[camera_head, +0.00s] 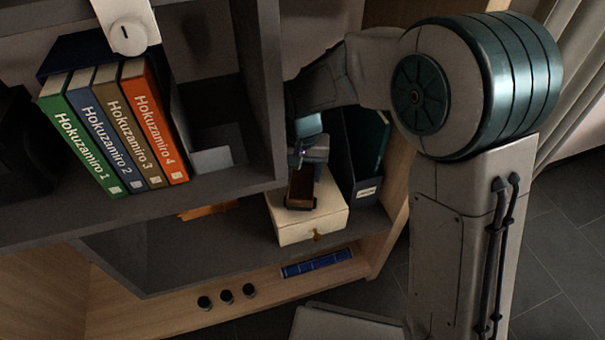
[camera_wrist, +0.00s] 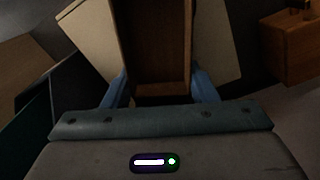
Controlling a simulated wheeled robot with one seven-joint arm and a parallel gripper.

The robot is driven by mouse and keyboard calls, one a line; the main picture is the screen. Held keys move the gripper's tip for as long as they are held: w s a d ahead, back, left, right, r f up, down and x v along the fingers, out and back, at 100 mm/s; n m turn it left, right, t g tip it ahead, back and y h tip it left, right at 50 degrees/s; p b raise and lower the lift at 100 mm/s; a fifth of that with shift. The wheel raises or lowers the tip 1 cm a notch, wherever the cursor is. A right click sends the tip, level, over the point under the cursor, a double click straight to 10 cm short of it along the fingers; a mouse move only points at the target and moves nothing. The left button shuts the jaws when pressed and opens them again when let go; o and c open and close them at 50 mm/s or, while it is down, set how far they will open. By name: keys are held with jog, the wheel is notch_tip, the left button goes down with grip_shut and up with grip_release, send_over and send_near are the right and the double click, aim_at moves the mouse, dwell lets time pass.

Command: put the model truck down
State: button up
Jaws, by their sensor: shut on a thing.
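The model truck (camera_head: 301,188) shows in the head view as a small dark brown, open-topped body. It is over the top of a cream box (camera_head: 284,231) on the lower shelf; I cannot tell if it touches the box. My gripper (camera_head: 308,170) comes down from above and is shut on the truck. In the wrist view, the blue-grey fingers of my gripper (camera_wrist: 160,88) hold both sides of the brown truck (camera_wrist: 150,45). The cream box (camera_wrist: 87,38) shows on both sides beneath it. The truck's underside is hidden.
A dark file holder (camera_head: 362,185) stands just right of the cream box. A shelf upright (camera_head: 262,90) is close on the left. Several books (camera_head: 113,128) stand on the upper shelf. A blue book (camera_head: 317,263) lies below the box. The lower shelf (camera_head: 170,255) has bare room at left.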

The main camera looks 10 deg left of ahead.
aim_at(303, 176)
jog(key=o, duration=1.2)
jog(key=shift+f, duration=0.1)
jog(key=shift+c, duration=0.2)
notch_tip(303, 176, up, 8)
jog(key=p, duration=0.3)
jog(key=shift+p, duration=0.3)
jog(key=shift+d, duration=0.1)
jog(key=s+d+r, duration=0.1)
jog(key=d+r, duration=0.1)
jog(key=d, duration=0.5)
jog(key=s+d+r, duration=0.2)
jog(key=d, duration=0.5)
jog(key=s+d+m+t, duration=0.1)
jog(key=s+d, duration=0.9)
jog(key=d, duration=0.2)
jog(key=shift+s+d+f+m, duration=0.3)
jog(key=shift+s+d, duration=0.1)
